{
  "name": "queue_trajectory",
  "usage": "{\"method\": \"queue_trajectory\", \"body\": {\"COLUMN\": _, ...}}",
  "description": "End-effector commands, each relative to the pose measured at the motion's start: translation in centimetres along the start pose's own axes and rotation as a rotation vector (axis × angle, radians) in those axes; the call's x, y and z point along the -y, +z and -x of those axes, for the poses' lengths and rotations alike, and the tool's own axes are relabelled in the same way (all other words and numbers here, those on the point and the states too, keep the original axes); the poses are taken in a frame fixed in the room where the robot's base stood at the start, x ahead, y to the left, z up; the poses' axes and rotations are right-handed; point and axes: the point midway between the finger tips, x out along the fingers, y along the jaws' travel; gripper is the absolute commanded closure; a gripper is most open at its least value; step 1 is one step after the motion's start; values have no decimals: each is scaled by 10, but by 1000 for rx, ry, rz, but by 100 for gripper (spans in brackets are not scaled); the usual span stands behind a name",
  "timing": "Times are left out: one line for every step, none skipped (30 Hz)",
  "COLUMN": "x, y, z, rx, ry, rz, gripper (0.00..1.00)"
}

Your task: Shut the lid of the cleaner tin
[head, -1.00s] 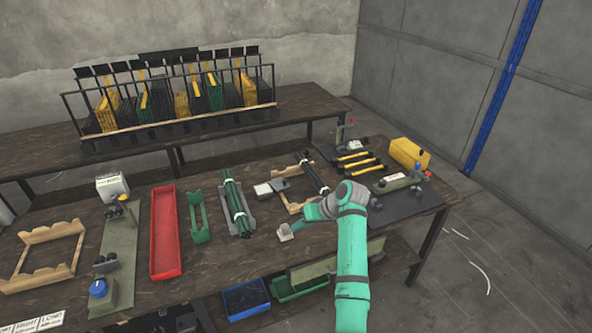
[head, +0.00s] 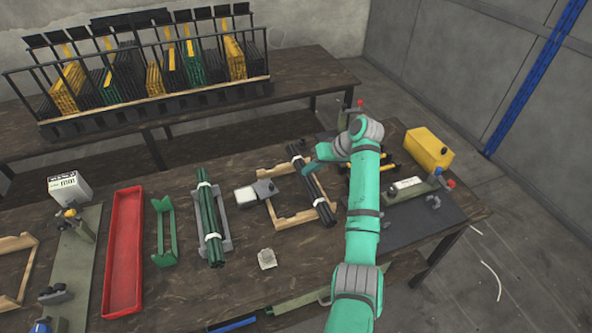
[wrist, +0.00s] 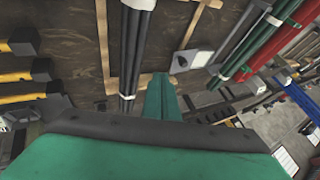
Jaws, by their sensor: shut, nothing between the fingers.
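A small flat grey case, which seems to be the cleaner tin (head: 247,195), lies open on the bench in the head view. It shows a pale face, with a darker grey flap, seemingly its lid (head: 265,188), on its right. The tin also shows in the wrist view (wrist: 190,61), to the right of my fingertips. My gripper (head: 310,168) is shut and empty, above the bench near the dark rod bundle (head: 313,190) and to the right of the tin, apart from it. In the wrist view my gripper (wrist: 160,78) points down over the bench.
The dark rods lie across a wooden cradle (head: 292,219) right of the tin. Green rods (head: 209,215) lie in a grey holder to its left. A small pale block (head: 266,258) sits in front on bare bench. A yellow box (head: 428,150) stands at the right.

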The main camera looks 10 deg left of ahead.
Motion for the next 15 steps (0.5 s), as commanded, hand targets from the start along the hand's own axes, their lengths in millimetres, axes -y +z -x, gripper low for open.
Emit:
{"method": "queue_trajectory", "body": {"x": 1, "y": 0, "z": -6, "rx": 3, "ry": -2, "rz": 0, "gripper": 100}}
{"method": "queue_trajectory", "body": {"x": 1, "y": 0, "z": -10, "rx": 4, "ry": -2, "rz": 0, "gripper": 100}}
{"method": "queue_trajectory", "body": {"x": 2, "y": 0, "z": -16, "rx": 4, "ry": -2, "rz": 0, "gripper": 100}}
{"method": "queue_trajectory", "body": {"x": 2, "y": 1, "z": -21, "rx": 4, "ry": -3, "rz": 0, "gripper": 100}}
{"method": "queue_trajectory", "body": {"x": 2, "y": 1, "z": -26, "rx": 5, "ry": -3, "rz": 0, "gripper": 100}}
{"method": "queue_trajectory", "body": {"x": 2, "y": 0, "z": -33, "rx": 3, "ry": -2, "rz": 0, "gripper": 100}}
{"method": "queue_trajectory", "body": {"x": 1, "y": 1, "z": -38, "rx": 4, "ry": -3, "rz": 0, "gripper": 100}}
{"method": "queue_trajectory", "body": {"x": 1, "y": 1, "z": -44, "rx": 4, "ry": -2, "rz": 0, "gripper": 100}}
{"method": "queue_trajectory", "body": {"x": 2, "y": 0, "z": -51, "rx": 3, "ry": -2, "rz": 1, "gripper": 100}}
{"method": "queue_trajectory", "body": {"x": 2, "y": 0, "z": -56, "rx": 4, "ry": -2, "rz": 1, "gripper": 100}}
{"method": "queue_trajectory", "body": {"x": 2, "y": 0, "z": -62, "rx": 4, "ry": -2, "rz": 1, "gripper": 100}}
{"method": "queue_trajectory", "body": {"x": 2, "y": 0, "z": -68, "rx": 4, "ry": -2, "rz": 1, "gripper": 100}}
{"method": "queue_trajectory", "body": {"x": 2, "y": 0, "z": -73, "rx": 3, "ry": -2, "rz": 1, "gripper": 100}}
{"method": "queue_trajectory", "body": {"x": 1, "y": 0, "z": -78, "rx": 2, "ry": -2, "rz": 1, "gripper": 100}}
{"method": "queue_trajectory", "body": {"x": 1, "y": 0, "z": -84, "rx": 3, "ry": -2, "rz": 0, "gripper": 100}}
